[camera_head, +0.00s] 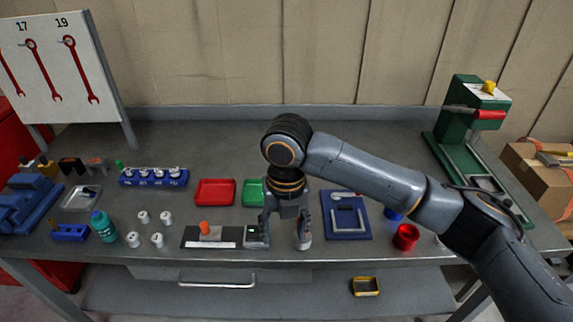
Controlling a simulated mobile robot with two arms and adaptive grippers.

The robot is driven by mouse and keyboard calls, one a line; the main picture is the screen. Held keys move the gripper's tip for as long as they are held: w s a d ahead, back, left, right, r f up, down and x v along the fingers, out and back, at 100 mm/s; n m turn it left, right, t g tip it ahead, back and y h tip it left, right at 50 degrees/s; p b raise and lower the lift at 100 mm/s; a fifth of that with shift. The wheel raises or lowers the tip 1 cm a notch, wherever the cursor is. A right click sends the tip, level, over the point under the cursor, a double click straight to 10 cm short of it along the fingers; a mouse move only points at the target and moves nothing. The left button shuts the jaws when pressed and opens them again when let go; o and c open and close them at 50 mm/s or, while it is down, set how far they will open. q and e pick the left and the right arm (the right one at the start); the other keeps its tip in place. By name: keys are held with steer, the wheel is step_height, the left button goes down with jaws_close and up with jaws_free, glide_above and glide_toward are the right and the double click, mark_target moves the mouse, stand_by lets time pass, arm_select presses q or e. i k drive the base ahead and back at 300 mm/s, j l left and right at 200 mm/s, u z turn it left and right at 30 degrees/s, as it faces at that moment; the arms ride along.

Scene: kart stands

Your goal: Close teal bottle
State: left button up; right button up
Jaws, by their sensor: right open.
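The teal bottle (104,228) stands upright near the front edge on the left of the table. Its top looks teal too; I cannot tell at this size whether a cap is on it. My right gripper (284,238) points down over the front middle of the table, well to the right of the bottle. Its two fingers are spread apart, with nothing seen held between them. A small pale shape shows at its right fingertip; I cannot tell whether it is part of the finger. My left gripper is not in view.
Several small white pieces (143,216) stand right of the bottle, and a blue block (70,233) is left of it. A dark plate (190,238) with an orange piece lies between bottle and gripper. Red (215,192) and green trays lie behind. A green press (463,135) stands back right.

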mark_target(103, 224)
steer(key=i, duration=1.1)
